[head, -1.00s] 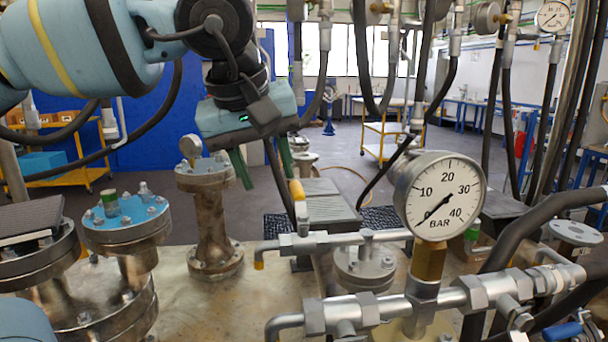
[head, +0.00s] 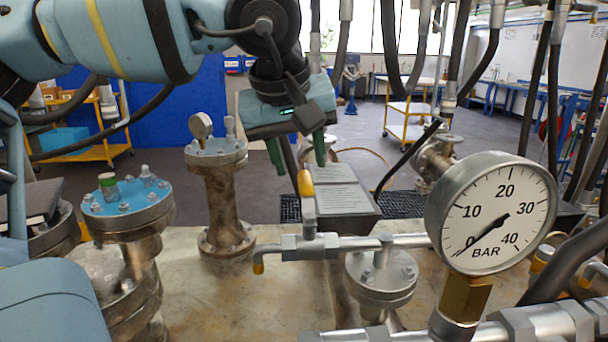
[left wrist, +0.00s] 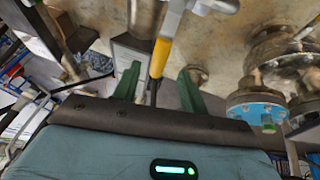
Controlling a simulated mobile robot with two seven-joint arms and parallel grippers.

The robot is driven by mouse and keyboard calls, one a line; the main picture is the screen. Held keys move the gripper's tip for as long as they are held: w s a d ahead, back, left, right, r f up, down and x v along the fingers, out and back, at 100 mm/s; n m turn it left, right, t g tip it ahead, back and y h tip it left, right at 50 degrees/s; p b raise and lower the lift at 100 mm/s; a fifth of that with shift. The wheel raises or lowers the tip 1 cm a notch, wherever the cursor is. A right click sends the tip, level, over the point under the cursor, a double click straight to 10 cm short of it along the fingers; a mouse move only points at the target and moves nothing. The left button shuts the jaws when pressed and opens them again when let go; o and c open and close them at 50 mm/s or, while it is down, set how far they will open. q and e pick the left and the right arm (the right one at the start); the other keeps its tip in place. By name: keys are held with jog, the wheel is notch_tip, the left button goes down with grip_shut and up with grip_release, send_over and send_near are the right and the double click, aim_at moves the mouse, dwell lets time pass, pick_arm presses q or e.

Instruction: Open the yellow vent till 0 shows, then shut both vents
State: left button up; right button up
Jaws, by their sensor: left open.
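The yellow vent handle (head: 305,183) stands nearly upright on a thin metal pipe (head: 352,243) in the head view. My left gripper (head: 299,160) is open, its green fingers pointing down just above and behind the handle. In the left wrist view the yellow handle (left wrist: 160,57) lies between the open fingers of my left gripper (left wrist: 158,88), with a gap on both sides. The round pressure gauge (head: 490,214) faces me, its needle pointing lower left at about the 0 mark. The other vent cannot be made out now. My right gripper is not in view.
A flanged column (head: 222,200) with a small dial stands left of the handle. A blue-topped flanged vessel (head: 126,212) stands farther left. A short flange (head: 381,278) sits below the pipe. Dark hoses hang behind at the right.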

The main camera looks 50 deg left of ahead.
aim_at(305, 180)
pick_arm(q)
jog(key=shift+x, duration=2.15)
grip_shut()
